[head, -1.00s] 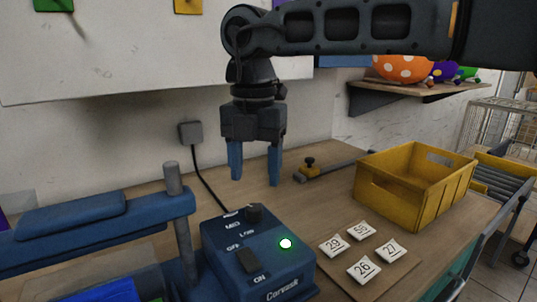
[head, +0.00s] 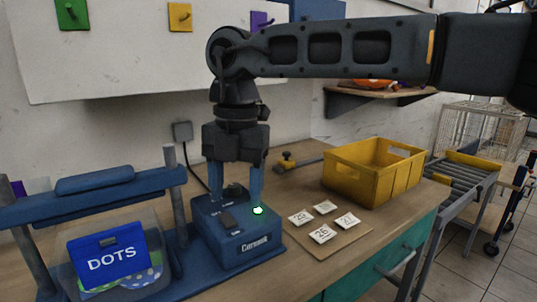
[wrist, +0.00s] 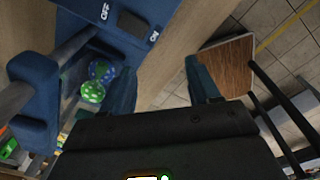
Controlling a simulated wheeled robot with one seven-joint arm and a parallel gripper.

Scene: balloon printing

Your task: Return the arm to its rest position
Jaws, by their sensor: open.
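My gripper (head: 236,190) hangs fingers down from my dark arm in the head view, with its two blue fingers apart and nothing between them. In that view it overlaps the blue control box (head: 238,232) of the press; I cannot tell the exact gap. The box has a lit green light (head: 257,210). In the wrist view my gripper's fingers (wrist: 163,88) are spread, with the wooden table and floor beyond. The box's OFF/ON switch (wrist: 133,24) shows at the top left there.
The press (head: 120,185) stands left with a blue DOTS plate (head: 109,260). Numbered tiles (head: 322,234) lie on a board right of the box. A yellow crate (head: 373,175) stands behind them, near a roller conveyor (head: 464,170). A wall board (head: 150,60) is behind my arm.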

